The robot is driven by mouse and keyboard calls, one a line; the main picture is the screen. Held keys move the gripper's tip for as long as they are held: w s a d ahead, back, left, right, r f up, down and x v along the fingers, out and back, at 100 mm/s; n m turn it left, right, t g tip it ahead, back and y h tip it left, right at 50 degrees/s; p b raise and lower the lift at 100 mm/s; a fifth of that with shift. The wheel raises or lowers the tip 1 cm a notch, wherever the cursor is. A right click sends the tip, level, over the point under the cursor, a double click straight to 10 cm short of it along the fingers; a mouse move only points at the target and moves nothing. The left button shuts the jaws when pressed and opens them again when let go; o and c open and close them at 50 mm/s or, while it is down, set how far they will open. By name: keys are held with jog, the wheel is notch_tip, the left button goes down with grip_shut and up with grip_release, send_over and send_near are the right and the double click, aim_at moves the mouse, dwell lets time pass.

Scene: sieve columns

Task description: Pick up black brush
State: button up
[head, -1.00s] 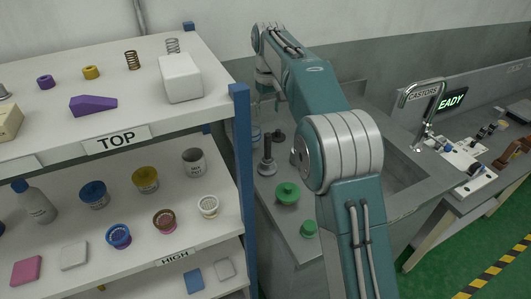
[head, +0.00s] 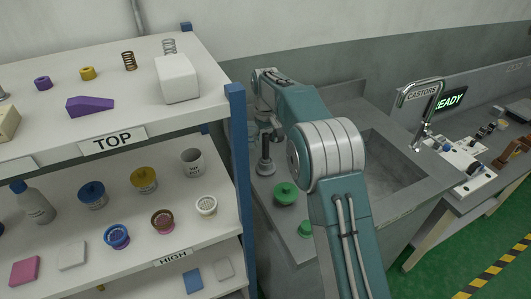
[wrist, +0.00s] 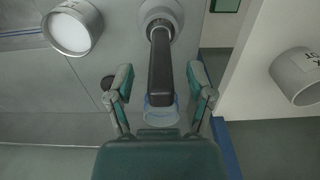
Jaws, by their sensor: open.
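The black brush (wrist: 160,65) has a dark bar-like handle and a round grey base. In the head view it stands upright (head: 265,152) on the grey counter beside the shelf. My gripper (wrist: 160,78) is open, with one finger on each side of the handle and a visible gap at both. In the head view my gripper (head: 271,126) is small and partly hidden by my own arm, close to the top of the brush.
A translucent blue-rimmed container (wrist: 160,108) shows behind the handle's end. A sink (head: 395,175) lies right.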

jog(key=shift+f, duration=0.3)
jog(key=shift+a, duration=0.1)
grip_shut()
notch_tip(320, 180, up, 10)
jog(key=shift+r, duration=0.1)
dwell(0.3)
